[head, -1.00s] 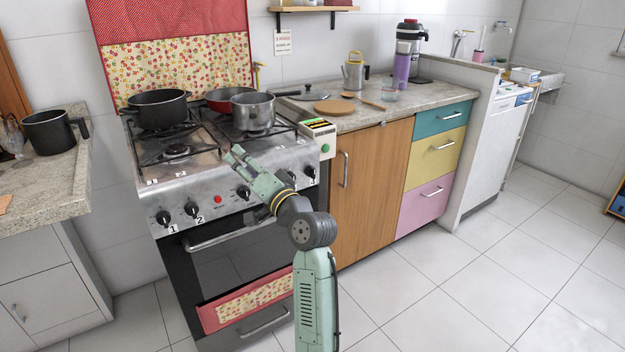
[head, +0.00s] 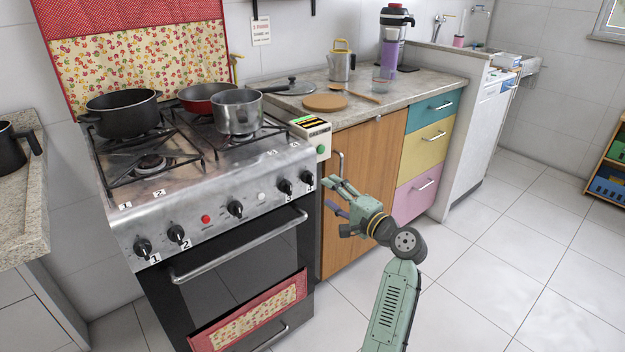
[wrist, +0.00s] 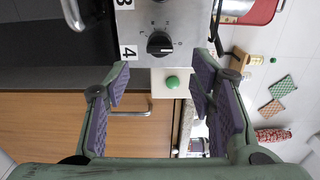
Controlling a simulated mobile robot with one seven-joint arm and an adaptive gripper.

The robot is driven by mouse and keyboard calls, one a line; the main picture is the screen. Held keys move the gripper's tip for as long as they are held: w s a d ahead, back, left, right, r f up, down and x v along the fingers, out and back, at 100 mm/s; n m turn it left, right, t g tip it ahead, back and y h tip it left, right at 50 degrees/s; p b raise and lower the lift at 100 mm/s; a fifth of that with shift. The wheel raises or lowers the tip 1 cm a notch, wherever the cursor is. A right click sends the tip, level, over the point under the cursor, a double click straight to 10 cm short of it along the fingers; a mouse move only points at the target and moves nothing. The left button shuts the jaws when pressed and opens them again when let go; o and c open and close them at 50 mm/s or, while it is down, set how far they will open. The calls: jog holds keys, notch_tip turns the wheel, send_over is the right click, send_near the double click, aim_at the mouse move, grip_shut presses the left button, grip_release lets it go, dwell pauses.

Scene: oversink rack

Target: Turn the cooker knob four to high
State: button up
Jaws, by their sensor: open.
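The cooker (head: 215,225) stands at the left in the head view, with black knobs along its steel front panel. Knob four (head: 307,178) is the rightmost one, above the label 4. In the wrist view the same knob (wrist: 159,44) shows above the fingertips, next to the label 4, with small marks around its dial. My gripper (head: 333,193) is open and empty, to the right of and a little below the knob in the head view. In the wrist view its purple finger pads (wrist: 160,88) are spread apart, with the knob beyond them and nothing between them.
A white box with a green button (head: 320,149) is fixed beside the cooker's right corner, close to the knob. The oven handle (head: 240,247) juts out below the knobs. A wooden cabinet door (head: 365,195) stands right of the cooker. Pots, including a steel one (head: 237,112), sit on top.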

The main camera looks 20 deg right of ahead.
aim_at(313, 181)
jog(key=p+x, duration=0.1)
jog(key=x, duration=0.6)
jog(key=shift+w+a, duration=0.1)
jog(key=shift+w, duration=0.1)
jog(key=shift+c, duration=0.4)
jog(key=shift+f, duration=0.1)
jog(key=c, duration=1.1)
